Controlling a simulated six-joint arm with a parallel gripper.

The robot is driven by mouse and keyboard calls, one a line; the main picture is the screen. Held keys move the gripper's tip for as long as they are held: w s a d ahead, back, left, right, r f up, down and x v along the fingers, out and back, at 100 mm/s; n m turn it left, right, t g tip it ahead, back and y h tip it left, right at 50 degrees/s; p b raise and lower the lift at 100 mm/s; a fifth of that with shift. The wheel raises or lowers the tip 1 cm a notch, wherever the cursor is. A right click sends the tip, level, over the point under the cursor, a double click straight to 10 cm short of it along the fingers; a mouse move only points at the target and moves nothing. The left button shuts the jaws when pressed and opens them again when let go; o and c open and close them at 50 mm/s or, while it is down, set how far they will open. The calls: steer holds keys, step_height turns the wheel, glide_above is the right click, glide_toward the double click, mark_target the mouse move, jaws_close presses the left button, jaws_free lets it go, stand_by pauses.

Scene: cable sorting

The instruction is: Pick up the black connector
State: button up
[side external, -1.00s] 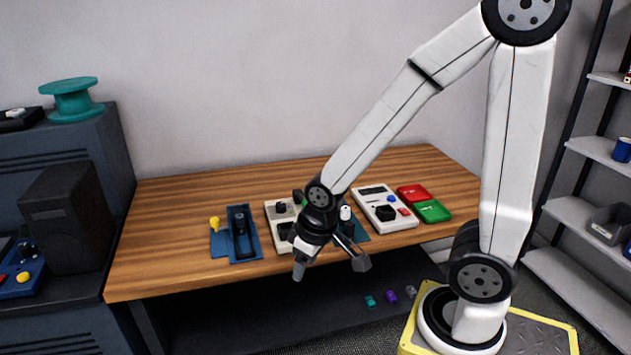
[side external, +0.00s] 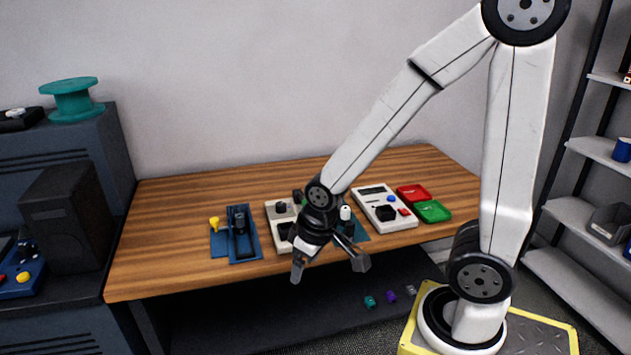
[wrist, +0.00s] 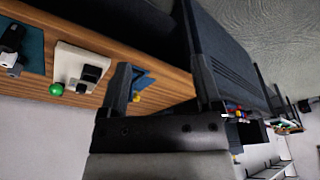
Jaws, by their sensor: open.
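My gripper (side external: 329,268) is open and empty, in front of the table's front edge with its fingers spread apart. Its two fingers also show in the wrist view (wrist: 163,85), with nothing between them. Several black parts are in view, and I cannot tell for sure which is the black connector. One black piece (side external: 240,221) stands in the blue tray (side external: 246,256), left of my gripper. Another black block (side external: 385,213) is on the right white panel (side external: 399,224). A black square part (wrist: 91,73) sits on a white panel in the wrist view.
The wooden table (side external: 170,255) is clear at its left. A white part (side external: 345,212) stands behind my gripper. Red (side external: 412,193) and green (side external: 432,211) trays are at the right. A dark lower shelf lies beneath the table.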

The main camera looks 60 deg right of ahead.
steer(key=d, duration=0.1)
steer(key=m+g, duration=0.3)
steer(key=m, duration=1.4)
glide_above(350, 223)
step_height(350, 223, down, 7)
steer(key=shift+w+d, duration=0.1)
steer(key=shift+w, duration=0.05)
steer(key=shift+f, duration=1.25)
steer(key=shift+f, duration=2.65)
